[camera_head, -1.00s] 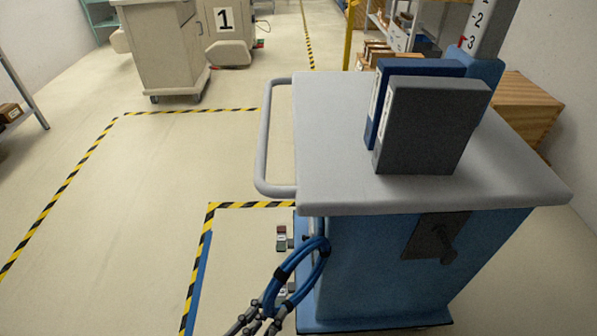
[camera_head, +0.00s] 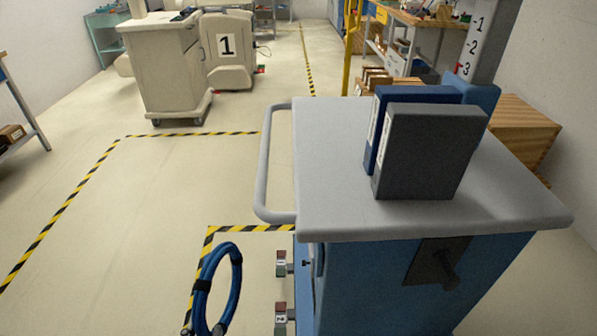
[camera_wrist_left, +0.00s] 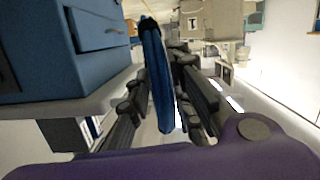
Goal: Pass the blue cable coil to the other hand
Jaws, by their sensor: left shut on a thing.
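The blue cable coil (camera_head: 234,272) is a loop with black ties and hangs upright in the head view, left of the blue cart. My left gripper (camera_wrist_left: 160,88) is shut on the coil (camera_wrist_left: 153,60), which stands between its two dark fingers in the left wrist view. In the head view only a bit of this gripper shows at the bottom edge, under the coil. The coil is apart from the cart's side. My right gripper is in neither view.
The blue cart (camera_head: 375,285) has a grey top (camera_head: 330,160), a side handle (camera_head: 265,165) and a dark bracket (camera_head: 436,263). A grey binder (camera_head: 425,155) and a blue binder (camera_head: 385,105) stand on it. Floor to the left is clear up to the pale cart (camera_head: 165,75).

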